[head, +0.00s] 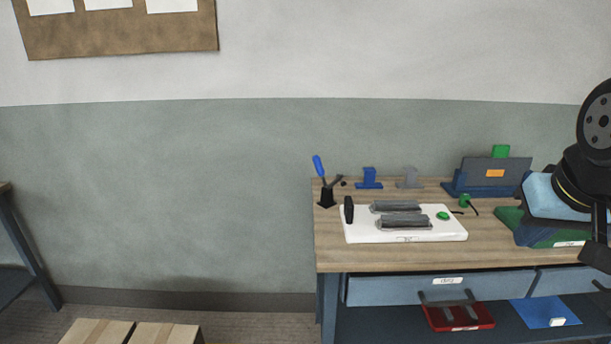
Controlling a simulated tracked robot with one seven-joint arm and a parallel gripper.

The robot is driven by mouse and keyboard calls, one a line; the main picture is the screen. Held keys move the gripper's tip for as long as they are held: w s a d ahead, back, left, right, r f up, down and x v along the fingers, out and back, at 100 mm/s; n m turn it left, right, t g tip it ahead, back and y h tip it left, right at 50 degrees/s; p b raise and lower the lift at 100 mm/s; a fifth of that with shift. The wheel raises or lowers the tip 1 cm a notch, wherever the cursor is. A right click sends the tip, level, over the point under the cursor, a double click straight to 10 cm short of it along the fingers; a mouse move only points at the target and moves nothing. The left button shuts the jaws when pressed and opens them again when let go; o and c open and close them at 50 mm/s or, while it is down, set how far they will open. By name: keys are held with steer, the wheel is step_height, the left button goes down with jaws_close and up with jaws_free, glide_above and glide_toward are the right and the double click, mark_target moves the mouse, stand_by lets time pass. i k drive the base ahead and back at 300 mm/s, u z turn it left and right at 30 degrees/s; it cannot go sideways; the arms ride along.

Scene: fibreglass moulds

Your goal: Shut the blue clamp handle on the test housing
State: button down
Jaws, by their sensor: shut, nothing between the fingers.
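The blue clamp handle (319,166) stands up from a small black clamp base (326,196) at the back left corner of the workbench. The handle leans slightly left, and a dark arm reaches out to the right of the base. I cannot tell for certain which part is the test housing. My arm enters at the right edge, above the bench's right end and far from the clamp. My gripper's fingers cannot be made out in this view.
A white board (450,232) holds grey mould pieces (404,222) and a green knob. Behind are a blue stand (369,179), a grey stand (408,178) and a dark panel (490,172) on a blue base. A dark blue-green block (540,232) lies beneath my arm.

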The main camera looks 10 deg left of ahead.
mark_target(317, 162)
steer(key=k, duration=1)
steer(key=u, duration=0.55)
steer(key=i, duration=2.1)
steer(key=z, duration=0.15)
